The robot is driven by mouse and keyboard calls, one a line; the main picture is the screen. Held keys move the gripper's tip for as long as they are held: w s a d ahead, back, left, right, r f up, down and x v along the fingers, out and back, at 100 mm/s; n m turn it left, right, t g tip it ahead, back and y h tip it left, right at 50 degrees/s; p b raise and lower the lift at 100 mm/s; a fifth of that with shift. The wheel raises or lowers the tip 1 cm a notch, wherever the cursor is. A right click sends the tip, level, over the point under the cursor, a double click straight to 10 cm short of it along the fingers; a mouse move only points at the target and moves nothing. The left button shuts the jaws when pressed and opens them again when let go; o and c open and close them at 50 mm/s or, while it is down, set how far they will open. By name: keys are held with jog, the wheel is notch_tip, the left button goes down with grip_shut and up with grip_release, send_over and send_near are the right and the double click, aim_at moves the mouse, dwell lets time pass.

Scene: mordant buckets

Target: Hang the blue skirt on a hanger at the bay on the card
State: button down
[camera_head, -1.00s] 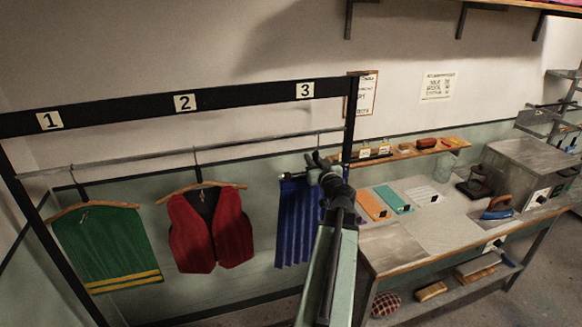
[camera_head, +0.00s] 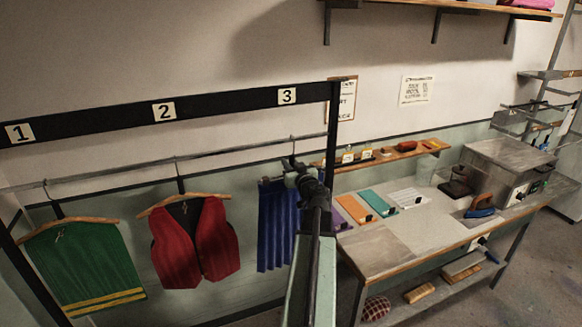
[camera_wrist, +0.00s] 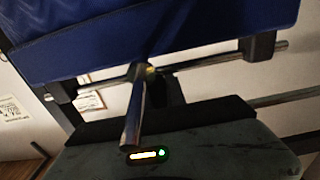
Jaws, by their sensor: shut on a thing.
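The blue skirt (camera_head: 277,228) hangs upright below the label 3 (camera_head: 287,96), at the right end of the rack. In the wrist view the blue cloth (camera_wrist: 150,35) fills the top, held by dark clips on a metal hanger bar (camera_wrist: 210,57). My gripper (camera_head: 300,173) is at the skirt's upper right, shut on the hanger near the middle of its bar; its fingertips are mostly hidden. The hanger's hook (camera_head: 293,146) shows at the rail; I cannot tell whether it rests on it. A framed card (camera_head: 345,97) is on the wall, unreadable and partly hidden by the rack post.
A green garment (camera_head: 82,265) hangs in bay 1 and a red vest (camera_head: 196,245) in bay 2. The rack's right post stands close behind my arm. The workbench (camera_head: 378,246) on the right holds coloured cards and an iron; a shelf is above it.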

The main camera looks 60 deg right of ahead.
jog(key=shift+w+d+f+b, duration=0.35)
jog(key=shift+w+d, duration=0.15)
jog(key=shift+w, duration=0.2)
jog(key=shift+w+d+f+b, duration=0.4)
jog(key=shift+w+d, duration=0.1)
jog(key=shift+w, duration=0.15)
jog(key=shift+w+d+f+b, duration=0.35)
jog(key=shift+w+d, duration=0.15)
jog(key=shift+w, duration=0.2)
jog(key=shift+r, duration=0.1)
jog(key=c, duration=1.3)
grip_release()
jog(key=shift+s, duration=0.1)
jog(key=v, duration=0.7)
jog(key=shift+s+a, duration=0.25)
jog(key=shift+s, duration=0.05)
